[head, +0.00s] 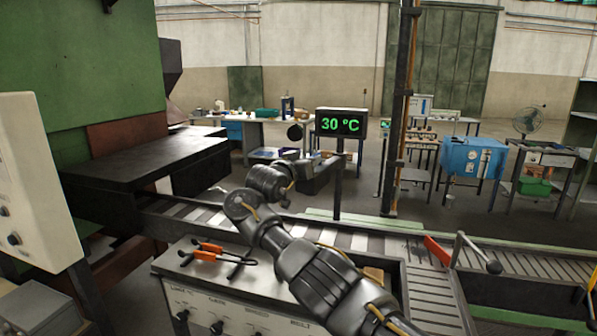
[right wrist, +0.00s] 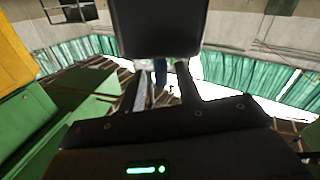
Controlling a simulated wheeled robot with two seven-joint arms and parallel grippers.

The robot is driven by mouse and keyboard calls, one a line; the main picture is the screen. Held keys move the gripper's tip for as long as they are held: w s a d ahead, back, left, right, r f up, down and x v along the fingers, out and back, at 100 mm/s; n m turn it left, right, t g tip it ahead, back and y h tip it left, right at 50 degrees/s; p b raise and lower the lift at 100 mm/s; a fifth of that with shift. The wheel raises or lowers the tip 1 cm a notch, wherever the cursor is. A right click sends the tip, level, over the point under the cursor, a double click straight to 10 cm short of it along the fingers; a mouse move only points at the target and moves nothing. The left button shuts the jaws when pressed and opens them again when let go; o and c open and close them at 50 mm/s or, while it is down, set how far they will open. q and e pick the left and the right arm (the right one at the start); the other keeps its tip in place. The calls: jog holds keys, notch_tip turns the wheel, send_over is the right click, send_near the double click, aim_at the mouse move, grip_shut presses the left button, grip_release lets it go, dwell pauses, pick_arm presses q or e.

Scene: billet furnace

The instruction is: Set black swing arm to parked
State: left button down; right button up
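A dark upright post (head: 338,200) stands at the far side of the roller conveyor, below the temperature sign. I cannot tell for certain whether it belongs to the black swing arm. My right arm reaches across the conveyor, and its dark gripper (head: 319,176) is beside this post. In the right wrist view the two fingers of the right gripper (right wrist: 164,92) are apart. A black block (right wrist: 160,28) fills the top middle of that view, and a narrow upright blue-grey piece (right wrist: 160,72) shows between the fingers. I cannot tell whether anything touches the fingers. My left gripper is not in view.
A sign (head: 340,123) reads 30 °C. A control cabinet (head: 185,273) with orange-handled tongs (head: 213,252) is in front.

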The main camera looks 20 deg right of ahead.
jog(key=b+v, duration=0.2)
jog(key=v, duration=0.5)
jog(key=shift+s, duration=0.1)
